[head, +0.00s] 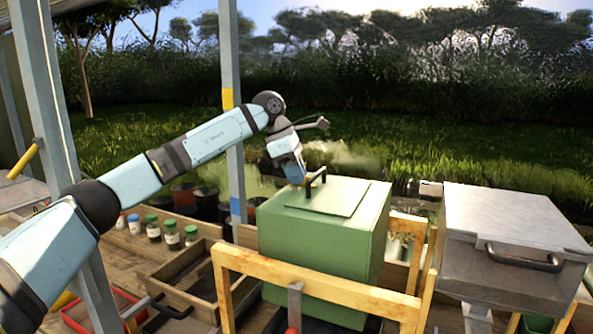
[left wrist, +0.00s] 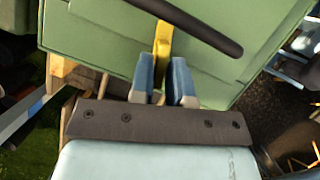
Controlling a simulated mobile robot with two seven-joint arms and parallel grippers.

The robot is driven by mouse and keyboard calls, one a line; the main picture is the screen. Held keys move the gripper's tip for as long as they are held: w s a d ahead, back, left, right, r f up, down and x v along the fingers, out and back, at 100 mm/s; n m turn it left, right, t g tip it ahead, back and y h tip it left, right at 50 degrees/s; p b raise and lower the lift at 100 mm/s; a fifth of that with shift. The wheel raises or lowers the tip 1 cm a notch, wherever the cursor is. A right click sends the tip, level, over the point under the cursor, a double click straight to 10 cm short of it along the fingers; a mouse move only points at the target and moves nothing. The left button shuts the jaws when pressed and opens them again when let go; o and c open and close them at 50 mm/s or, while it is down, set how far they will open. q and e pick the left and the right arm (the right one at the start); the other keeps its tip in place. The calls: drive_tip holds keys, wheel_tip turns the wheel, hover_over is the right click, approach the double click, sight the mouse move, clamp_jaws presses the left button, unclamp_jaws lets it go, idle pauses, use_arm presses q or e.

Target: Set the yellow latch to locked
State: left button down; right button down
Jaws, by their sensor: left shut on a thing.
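The yellow latch (left wrist: 163,45) shows in the left wrist view on the face of the green box, beside the dark bar handle. Its lower part lies between the two blue fingers of my left gripper (left wrist: 162,82), which is shut on it. In the head view my left gripper (head: 300,180) reaches the far left top edge of the green box (head: 315,240), close to the black handle (head: 316,184). The latch is hidden or too small to tell there. My right gripper is not in view.
A wooden frame (head: 320,283) stands in front of the green box. A grey metal box (head: 515,225) with a black handle stands at the right. Several capped jars (head: 172,235) and wooden trays (head: 180,275) are at the left.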

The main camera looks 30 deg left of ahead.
use_arm(q)
drive_tip(key=shift+m+g+p, duration=0.35)
drive_tip(key=shift+m+g, duration=0.15)
drive_tip(key=shift+m, duration=1)
drive_tip(key=c, duration=1.2)
unclamp_jaws()
drive_tip(key=b+v, duration=0.2)
drive_tip(key=v, duration=1.1)
drive_tip(key=shift+a+r, duration=0.25)
drive_tip(key=shift+r, duration=0.05)
drive_tip(key=shift+f, duration=0.15)
